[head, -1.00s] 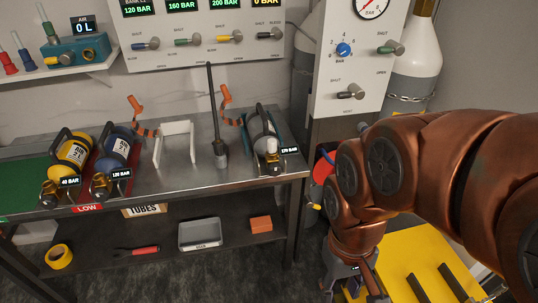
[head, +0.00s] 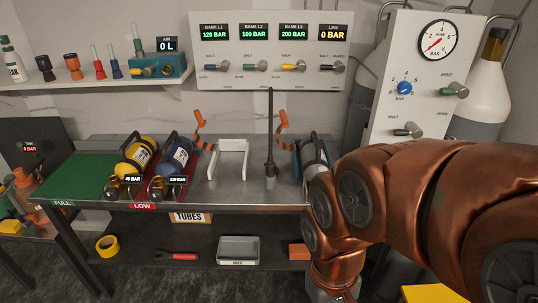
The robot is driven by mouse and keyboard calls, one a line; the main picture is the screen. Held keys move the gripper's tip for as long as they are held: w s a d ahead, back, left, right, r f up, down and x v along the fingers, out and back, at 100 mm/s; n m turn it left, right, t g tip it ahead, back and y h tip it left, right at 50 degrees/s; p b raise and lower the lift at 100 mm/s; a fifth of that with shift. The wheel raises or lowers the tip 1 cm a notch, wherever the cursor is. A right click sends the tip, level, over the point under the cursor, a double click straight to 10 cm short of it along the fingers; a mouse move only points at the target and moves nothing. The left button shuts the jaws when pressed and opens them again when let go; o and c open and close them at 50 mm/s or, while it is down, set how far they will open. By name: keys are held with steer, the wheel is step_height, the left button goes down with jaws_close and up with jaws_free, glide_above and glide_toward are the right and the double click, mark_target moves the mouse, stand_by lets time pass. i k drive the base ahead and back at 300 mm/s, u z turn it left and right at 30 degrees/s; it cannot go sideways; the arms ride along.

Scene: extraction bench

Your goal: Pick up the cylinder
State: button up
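Three cylinders lie on the steel bench. A yellow cylinder (head: 137,154) with a 40 BAR tag is at the left. A blue cylinder (head: 178,156) with a 120 BAR tag lies beside it, on the red LOW strip. A grey-white cylinder (head: 309,150) lies in a blue cradle further right, its near end hidden by my copper arm. The task does not say which one is meant. My arm reaches in from the right and bends down past the bench's right end. My gripper's fingers are below the picture's bottom edge.
A white empty cradle (head: 232,148) and an upright dark rod (head: 270,135) stand mid-bench. Orange clamp levers (head: 199,122) rise behind. The green FULL mat (head: 80,178) is bare. The lower shelf holds yellow tape (head: 107,246), a grey tray (head: 238,249) and an orange block (head: 299,252).

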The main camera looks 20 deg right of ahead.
mark_target(312, 154)
steer(key=u, duration=0.25)
steer(key=i, duration=1.2)
steer(key=z, duration=0.2)
